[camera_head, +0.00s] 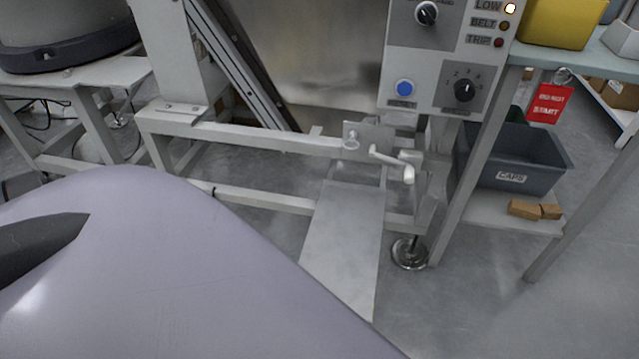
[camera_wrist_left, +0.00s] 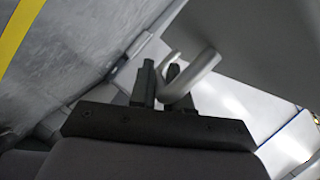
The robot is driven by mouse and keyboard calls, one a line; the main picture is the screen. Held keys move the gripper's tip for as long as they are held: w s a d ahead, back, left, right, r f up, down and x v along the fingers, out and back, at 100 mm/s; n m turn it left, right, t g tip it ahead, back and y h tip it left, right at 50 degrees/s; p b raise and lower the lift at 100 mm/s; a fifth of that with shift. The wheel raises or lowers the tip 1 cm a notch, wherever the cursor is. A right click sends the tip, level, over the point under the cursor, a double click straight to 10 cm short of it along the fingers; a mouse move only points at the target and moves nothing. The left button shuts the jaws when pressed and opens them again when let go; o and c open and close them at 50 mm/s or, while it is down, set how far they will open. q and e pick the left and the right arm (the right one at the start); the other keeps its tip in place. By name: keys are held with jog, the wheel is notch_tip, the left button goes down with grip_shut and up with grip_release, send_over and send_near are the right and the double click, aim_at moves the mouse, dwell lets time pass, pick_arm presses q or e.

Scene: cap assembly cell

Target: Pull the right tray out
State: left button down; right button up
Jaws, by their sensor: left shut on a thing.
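In the left wrist view, my left gripper (camera_wrist_left: 161,80) has its two dark fingers close together on a curved, light grey metal handle (camera_wrist_left: 198,72). The handle's bent end shows in front of the right finger. A flat grey panel (camera_wrist_left: 265,40) lies beyond it at upper right; I cannot tell for certain whether this is the right tray. In the head view, neither gripper shows, and no tray can be made out for certain. A large smooth lilac link of my own arm covers the lower left. My right gripper is in neither view.
A white-handled crank (camera_head: 395,160) sits on the machine frame above a sloping grey plate (camera_head: 343,235). The control box (camera_head: 425,55) is above. A dark caps bin (camera_head: 515,160) stands at right on a low shelf. Floor at lower right is clear.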

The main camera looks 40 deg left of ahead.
pick_arm(q)
jog(key=shift+s+d, duration=0.1)
jog(key=shift+s, duration=0.15)
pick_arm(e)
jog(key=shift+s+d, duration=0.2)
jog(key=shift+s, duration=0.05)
pick_arm(q)
jog(key=c, duration=1.2)
grip_release()
jog(key=shift+o, duration=0.2)
jog(key=p+v, duration=0.1)
jog(key=v, duration=0.6)
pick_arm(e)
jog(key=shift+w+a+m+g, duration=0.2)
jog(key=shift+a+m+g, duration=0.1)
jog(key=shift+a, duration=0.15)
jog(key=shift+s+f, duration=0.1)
